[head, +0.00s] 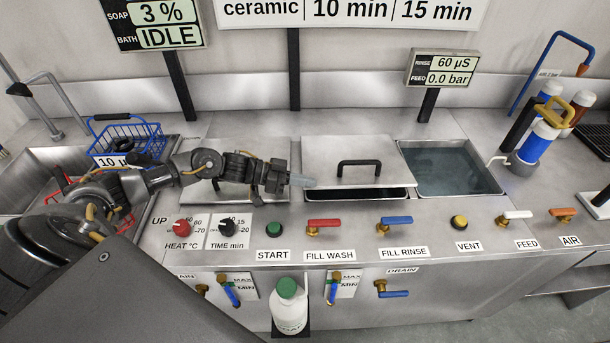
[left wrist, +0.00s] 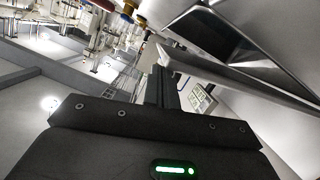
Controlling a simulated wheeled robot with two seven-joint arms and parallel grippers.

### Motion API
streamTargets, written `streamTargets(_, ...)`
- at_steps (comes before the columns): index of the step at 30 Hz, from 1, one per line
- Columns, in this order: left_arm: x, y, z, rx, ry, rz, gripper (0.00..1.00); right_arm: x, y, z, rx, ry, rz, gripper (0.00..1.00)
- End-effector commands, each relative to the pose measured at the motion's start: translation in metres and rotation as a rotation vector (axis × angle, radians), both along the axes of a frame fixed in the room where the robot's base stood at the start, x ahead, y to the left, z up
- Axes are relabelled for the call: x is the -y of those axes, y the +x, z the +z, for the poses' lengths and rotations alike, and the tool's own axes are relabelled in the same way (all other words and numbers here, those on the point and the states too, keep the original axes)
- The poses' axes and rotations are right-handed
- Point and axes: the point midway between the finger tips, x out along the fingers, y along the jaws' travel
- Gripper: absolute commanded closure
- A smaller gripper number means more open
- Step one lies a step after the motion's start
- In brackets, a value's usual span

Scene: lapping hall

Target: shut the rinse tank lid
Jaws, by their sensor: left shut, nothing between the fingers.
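The rinse tank (head: 452,170), on the right of the bench, is open and shows dark water. A flat steel lid (head: 325,155) with a black handle (head: 359,165) lies just left of it, over the middle tank; a dark gap shows along its front edge. My left gripper (head: 300,181) is shut and empty, its fingertips at the lid's left front corner; I cannot tell whether they touch it. In the left wrist view the closed fingertips (left wrist: 165,56) are beside a steel edge (left wrist: 235,80) with a dark opening behind it. My right gripper is not in view.
Another lid (head: 205,157) lies under my left forearm. Coloured valves such as the blue one (head: 396,221) line the front. A rinse display (head: 442,68) stands behind the tank, and a blue-and-white filter unit (head: 541,137) stands to its right. A blue basket (head: 130,137) is at left.

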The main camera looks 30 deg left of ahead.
Motion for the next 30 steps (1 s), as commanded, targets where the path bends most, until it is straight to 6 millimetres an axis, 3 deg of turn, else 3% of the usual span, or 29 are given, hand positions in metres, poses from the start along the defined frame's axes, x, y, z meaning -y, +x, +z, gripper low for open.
streamTargets(8, 0.0, 0.001, 0.005, 0.001, 0.0, 0.0, 1.0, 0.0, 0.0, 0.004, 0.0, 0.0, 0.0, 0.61)
streamTargets(17, -0.004, 0.005, 0.051, 0.001, 0.0, 0.0, 1.0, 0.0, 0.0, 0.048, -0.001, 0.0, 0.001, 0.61)
streamTargets(24, -0.053, -0.023, 0.057, -0.003, 0.002, 0.002, 1.0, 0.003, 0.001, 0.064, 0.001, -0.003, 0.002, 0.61)
streamTargets(30, -0.078, -0.038, 0.063, -0.002, 0.002, 0.001, 1.0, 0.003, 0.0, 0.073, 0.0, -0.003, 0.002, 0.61)
